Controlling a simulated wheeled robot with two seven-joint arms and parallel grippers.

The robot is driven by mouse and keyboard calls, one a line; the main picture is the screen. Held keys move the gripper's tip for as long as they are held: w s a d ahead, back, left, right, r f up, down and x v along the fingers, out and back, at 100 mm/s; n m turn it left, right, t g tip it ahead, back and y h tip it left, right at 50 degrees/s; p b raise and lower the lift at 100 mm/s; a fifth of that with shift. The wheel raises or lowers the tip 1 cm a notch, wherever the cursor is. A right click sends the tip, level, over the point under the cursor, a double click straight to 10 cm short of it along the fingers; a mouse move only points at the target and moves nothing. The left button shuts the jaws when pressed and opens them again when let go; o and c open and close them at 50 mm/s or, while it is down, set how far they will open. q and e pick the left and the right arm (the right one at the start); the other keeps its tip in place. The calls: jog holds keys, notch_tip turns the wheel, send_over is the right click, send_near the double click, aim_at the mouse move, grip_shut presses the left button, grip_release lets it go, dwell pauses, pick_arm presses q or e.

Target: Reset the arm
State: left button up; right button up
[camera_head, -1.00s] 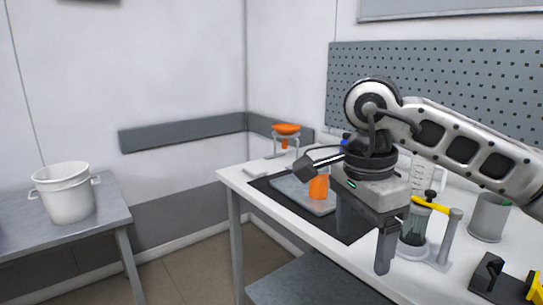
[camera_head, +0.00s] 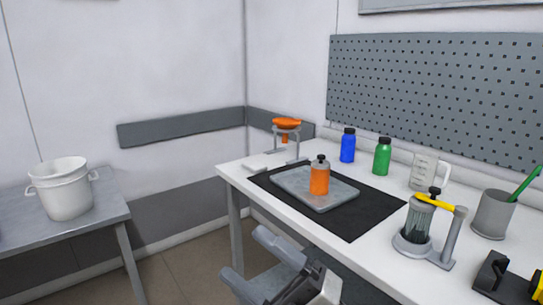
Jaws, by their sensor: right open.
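My right gripper (camera_head: 248,254) is low at the bottom middle of the head view, in front of the white workbench (camera_head: 240,176) and below its top. Its two fingers are apart, with nothing between them. The rest of my right arm is mostly out of the picture. My left gripper is not in view. The tray lies on a black mat (camera_head: 356,224).
A blue bottle (camera_head: 347,147), a green bottle (camera_head: 382,157), a clear jug (camera_head: 425,171), a yellow-handled device (camera_head: 440,235) and a grey cup (camera_head: 491,214) stand on the bench. An orange funnel (camera_head: 286,123) sits on a stand. White buckets (camera_head: 62,190) stand on the left table.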

jog(key=w+d+f+m+t+h, duration=0.3)
jog(key=d+f+m+t+h, duration=0.45)
jog(key=f+m+h, duration=0.6)
jog(key=s+d+f+m+g+h, duration=0.3)
jog(key=s+f+m, duration=0.3)
jog(key=f, duration=0.3)
jog(key=s+d+f+m+g+h, duration=0.3)
jog(key=s+d+f+m, duration=0.3)
jog(key=f, duration=0.4)
jog(key=shift+s+d+m+g, duration=0.15)
jog(key=shift+s+m+g, duration=0.2)
jog(key=shift+s+m, duration=0.5)
jog(key=shift+w, duration=0.15)
